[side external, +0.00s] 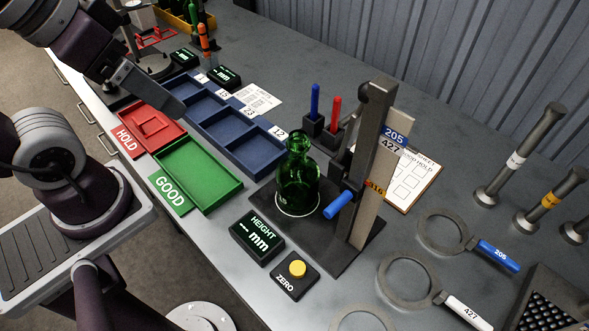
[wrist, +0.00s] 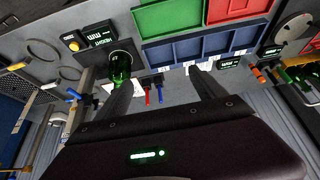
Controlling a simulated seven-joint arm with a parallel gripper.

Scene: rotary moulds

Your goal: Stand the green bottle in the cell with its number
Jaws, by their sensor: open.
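The green bottle (side external: 297,182) stands upright on the dark base of the height gauge (side external: 365,170); it also shows in the wrist view (wrist: 120,66). No number on it is readable. The blue tray (side external: 232,160) has several empty cells in a row, with white number tags behind them; 12 (side external: 280,133) and 23 (side external: 249,112) are readable, the others too small to be sure. My gripper (side external: 160,95) hangs over the tray's far-left end and the red HOLD tray, well away from the bottle. In the wrist view my gripper (wrist: 165,85) is open and empty.
An empty green GOOD tray (side external: 200,174) and a red HOLD tray (side external: 152,128) lie in front of the blue tray. Blue and red pens (side external: 325,110) stand behind the bottle. Ring gauges (side external: 410,280) lie at right. The HEIGHT display (side external: 257,236) and ZERO button (side external: 297,268) sit in front.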

